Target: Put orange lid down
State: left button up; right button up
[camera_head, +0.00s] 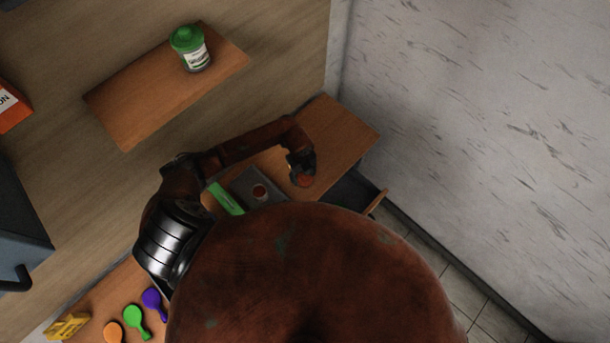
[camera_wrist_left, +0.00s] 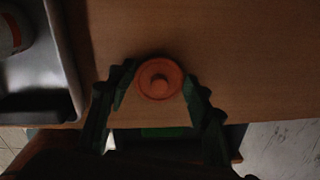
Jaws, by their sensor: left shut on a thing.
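In the head view the lid (camera_head: 304,181) shows at the fingertips of the left gripper (camera_head: 302,176), to the right of the grey tray. The left gripper is shut on the lid. I cannot tell whether the lid touches the counter. My right gripper is not in view.
A grey tray (camera_head: 240,184) holds a round container (camera_head: 259,191); a green object (camera_head: 225,198) lies beside it. An open drawer (camera_head: 375,202) juts out at the counter's front. Bare counter (camera_head: 335,130) extends right.

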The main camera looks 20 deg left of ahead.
aim_at(302, 177)
pick_arm(q)
jog(key=shift+f, duration=0.2)
jog(key=o, duration=0.7)
jog(key=shift+r, duration=0.1)
jog(key=shift+r, duration=0.1)
jog(key=r+p, duration=0.2)
jog(key=r, duration=0.2)
jog(key=r+p, duration=0.3)
jog(key=r, duration=0.1)
jog(key=r+p, duration=0.2)
jog(key=r, duration=0.2)
jog(key=shift+s+a, duration=0.2)
jog(key=shift+s, duration=0.05)
